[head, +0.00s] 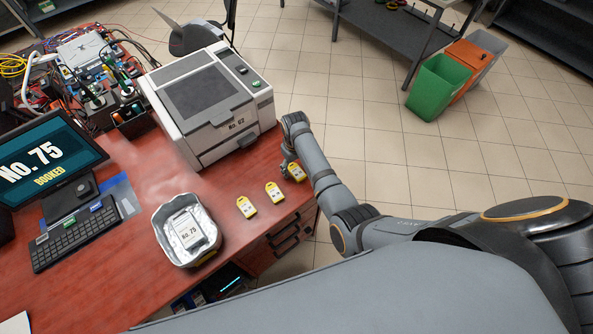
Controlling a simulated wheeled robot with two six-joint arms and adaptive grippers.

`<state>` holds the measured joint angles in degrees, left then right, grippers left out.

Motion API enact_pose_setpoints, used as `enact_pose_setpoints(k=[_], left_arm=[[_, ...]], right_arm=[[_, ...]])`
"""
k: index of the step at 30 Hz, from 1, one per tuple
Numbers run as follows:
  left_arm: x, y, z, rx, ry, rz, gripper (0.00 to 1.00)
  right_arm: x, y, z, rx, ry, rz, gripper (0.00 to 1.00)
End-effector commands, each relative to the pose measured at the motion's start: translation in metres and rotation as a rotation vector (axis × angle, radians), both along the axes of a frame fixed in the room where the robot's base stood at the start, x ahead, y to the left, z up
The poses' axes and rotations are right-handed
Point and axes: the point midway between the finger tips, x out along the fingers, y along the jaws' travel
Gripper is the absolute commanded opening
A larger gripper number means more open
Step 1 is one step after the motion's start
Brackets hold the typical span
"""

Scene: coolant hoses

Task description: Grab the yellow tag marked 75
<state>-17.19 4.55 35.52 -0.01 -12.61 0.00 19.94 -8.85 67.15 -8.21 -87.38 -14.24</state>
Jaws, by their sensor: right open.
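Three yellow tags lie in a slanting row near the desk's edge: a left tag (246,207), a middle tag (273,192) and a right tag (297,172). Their markings are too small to read, so I cannot tell which is marked 75. My right gripper (287,164) is open, close beside the right tag on its left side. I cannot tell whether it touches the tag. My left gripper is not in view.
A silvery tub (163,245) on the desk (140,290) holds an item labelled No. 75. A boxy machine (205,105) labelled No. 62 stands close behind my right gripper. A monitor (45,165) reads "No. 75 BOOKED". A keyboard (75,238) lies before it.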

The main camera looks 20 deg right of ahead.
Motion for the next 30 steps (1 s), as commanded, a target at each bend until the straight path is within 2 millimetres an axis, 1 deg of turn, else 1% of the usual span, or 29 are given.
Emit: enact_pose_setpoints(k=[3, 8, 19, 26, 30], left_arm=[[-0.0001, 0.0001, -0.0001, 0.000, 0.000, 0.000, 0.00], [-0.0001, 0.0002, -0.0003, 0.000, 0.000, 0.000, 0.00], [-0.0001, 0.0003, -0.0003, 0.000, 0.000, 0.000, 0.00], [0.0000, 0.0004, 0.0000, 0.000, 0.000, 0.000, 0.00], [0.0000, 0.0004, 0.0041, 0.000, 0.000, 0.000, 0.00]], right_arm=[[0.0000, 0.0000, -0.0055, 0.000, 0.000, 0.000, 0.64], [0.0000, 0.0000, -0.0054, 0.000, 0.000, 0.000, 0.64], [-0.0002, 0.0002, -0.0053, 0.000, 0.000, 0.000, 0.14], [-0.0002, 0.0002, -0.0049, 0.000, 0.000, 0.000, 0.13], [0.0002, 0.0000, -0.0009, 0.000, 0.000, 0.000, 0.13]])
